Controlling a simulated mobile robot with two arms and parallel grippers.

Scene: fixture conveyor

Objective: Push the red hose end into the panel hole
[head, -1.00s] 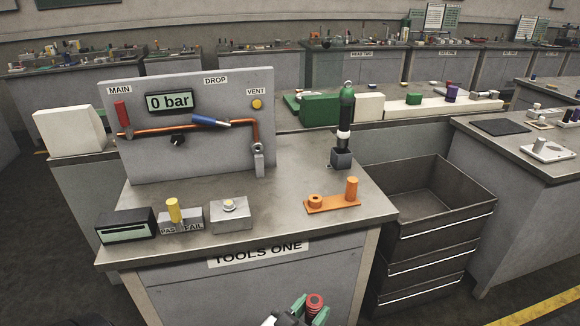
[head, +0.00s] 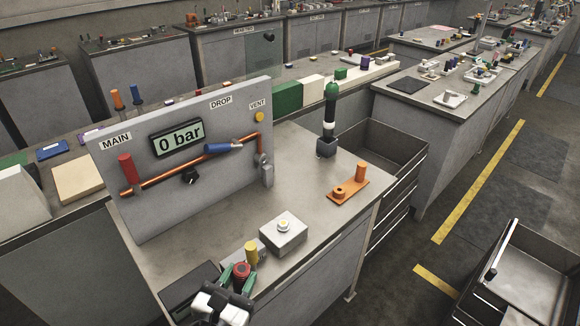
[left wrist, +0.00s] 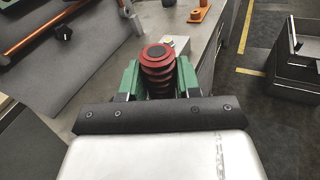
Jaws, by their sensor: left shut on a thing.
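The red hose end (head: 241,269) is a ribbed red piece with a dark centre. My left gripper (head: 238,280) has green fingers shut on it, at the bench's near left corner in the head view. In the left wrist view the red hose end (left wrist: 158,60) stands between the green fingers of my left gripper (left wrist: 158,78). The grey upright panel (head: 145,215) is beyond the gripper, apart from it. It carries a 0 bar display (head: 180,139), an orange pipe and a red handle (head: 125,168). I cannot make out an empty hole in it. My right gripper is not in view.
A dark box (head: 188,284) is just left. An orange fixture (head: 346,192) and a green-topped post (head: 328,118) stand farther right. The bench middle is clear.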

